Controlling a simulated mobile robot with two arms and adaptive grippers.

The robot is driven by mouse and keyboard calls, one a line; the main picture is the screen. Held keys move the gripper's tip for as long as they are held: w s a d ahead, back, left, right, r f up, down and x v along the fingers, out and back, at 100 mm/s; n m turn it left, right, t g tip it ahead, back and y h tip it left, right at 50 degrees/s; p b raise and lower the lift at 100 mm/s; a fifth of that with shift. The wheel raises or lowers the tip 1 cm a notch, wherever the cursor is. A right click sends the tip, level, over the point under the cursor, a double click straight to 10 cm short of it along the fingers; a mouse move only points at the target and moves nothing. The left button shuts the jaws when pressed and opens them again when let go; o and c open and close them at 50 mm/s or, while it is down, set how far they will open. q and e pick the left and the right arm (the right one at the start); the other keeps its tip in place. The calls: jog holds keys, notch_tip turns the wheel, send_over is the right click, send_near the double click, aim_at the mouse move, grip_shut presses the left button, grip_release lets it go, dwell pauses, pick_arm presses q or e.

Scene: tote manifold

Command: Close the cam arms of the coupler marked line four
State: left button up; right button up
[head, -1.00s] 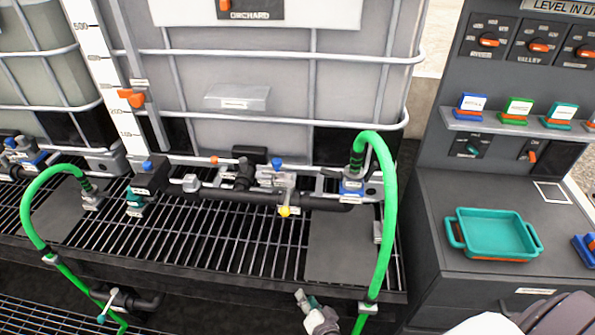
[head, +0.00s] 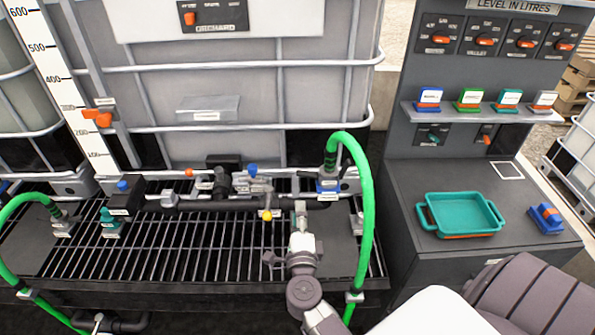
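A green hose (head: 366,220) arches down into a blue coupler (head: 328,186) at the right end of the dark manifold pipe. The coupler's label is too small to read. A thin dark lever beside the hose end seems to stand up, but I cannot make out both cam arms. My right gripper (head: 301,212) is just below and left of this coupler, over the grating, apparently apart from it. Its fingers are seen from behind and look narrow, so their opening is unclear. A second green hose (head: 22,212) ends at a coupling (head: 62,225) at left. My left gripper is out of view.
The manifold has a yellow-knobbed valve (head: 267,215), a blue-knobbed valve (head: 253,171) and a teal fitting (head: 109,218). A teal tray (head: 462,232) and a blue block (head: 546,218) sit on the cabinet at right. The caged tote (head: 220,145) stands behind. The grating is mostly clear.

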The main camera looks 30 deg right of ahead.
aim_at(300, 176)
jog(key=shift+m, duration=0.4)
jog(key=x, duration=0.4)
jog(key=p+x, duration=0.1)
jog(key=x, duration=0.4)
jog(key=r+p+x, duration=0.1)
jog(key=x, duration=0.4)
jog(key=shift+s+d, duration=0.2)
jog(key=shift+d, duration=0.2)
grip_shut()
